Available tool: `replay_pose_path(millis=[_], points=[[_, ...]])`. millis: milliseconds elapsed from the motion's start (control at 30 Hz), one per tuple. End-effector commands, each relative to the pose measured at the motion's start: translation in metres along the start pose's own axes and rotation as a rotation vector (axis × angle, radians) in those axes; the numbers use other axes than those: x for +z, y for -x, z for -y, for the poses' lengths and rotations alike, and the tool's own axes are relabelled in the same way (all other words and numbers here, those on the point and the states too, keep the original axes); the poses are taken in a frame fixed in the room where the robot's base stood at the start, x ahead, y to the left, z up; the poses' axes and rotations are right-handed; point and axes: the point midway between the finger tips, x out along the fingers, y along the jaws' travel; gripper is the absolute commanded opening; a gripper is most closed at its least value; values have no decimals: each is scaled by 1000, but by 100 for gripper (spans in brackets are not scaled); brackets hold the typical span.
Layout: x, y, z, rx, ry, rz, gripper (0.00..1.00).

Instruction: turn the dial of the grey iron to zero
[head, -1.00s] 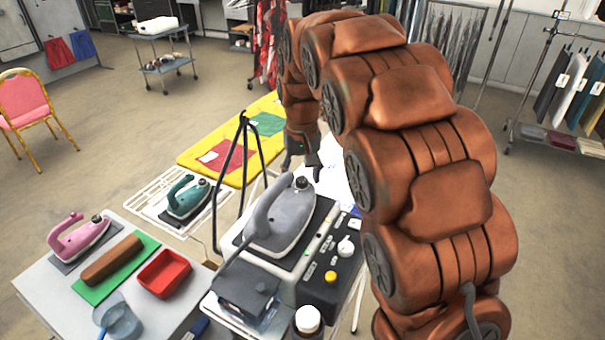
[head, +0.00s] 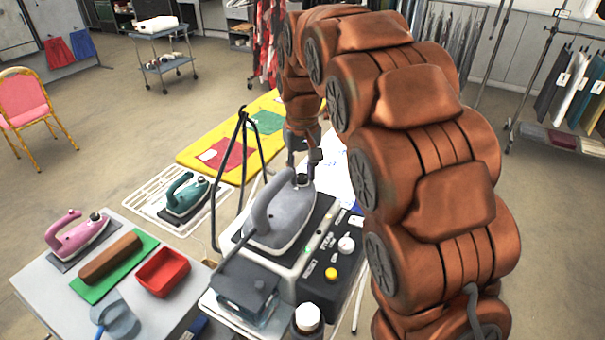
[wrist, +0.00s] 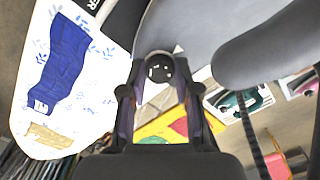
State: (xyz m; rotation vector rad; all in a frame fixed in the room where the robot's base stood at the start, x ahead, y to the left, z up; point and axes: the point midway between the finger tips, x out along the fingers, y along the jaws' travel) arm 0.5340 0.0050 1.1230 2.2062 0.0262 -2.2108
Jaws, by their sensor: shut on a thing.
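The grey iron (head: 272,227) sits on its dark rest plate on the white steam station, its handle to the left. It also shows in the wrist view (wrist: 205,28). Its black dial (head: 302,181) is at the iron's far tip. In the wrist view the round dial (wrist: 159,67), with small pale marks on top, lies between my two fingertips. My gripper (head: 303,172) reaches down over the dial and is shut on it. The head view shows the dial only partly beneath the fingers.
The station carries a white knob (head: 346,245) and a yellow button (head: 330,274) on the right. A black stand (head: 243,150) rises close behind the iron. A teal iron (head: 187,194) and a pink iron (head: 77,237) stand left. A bottle (head: 308,319) stands in front.

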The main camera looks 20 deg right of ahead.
Motion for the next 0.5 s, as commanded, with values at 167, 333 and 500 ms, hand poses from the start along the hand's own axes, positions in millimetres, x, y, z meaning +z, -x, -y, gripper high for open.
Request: replay_pose_path(millis=[167, 333, 500], points=[[-2, -6, 1, -2, 128, -6, 0], [-1, -6, 1, -3, 285, -5, 0], [-1, -4, 1, -1, 447, -3, 0]])
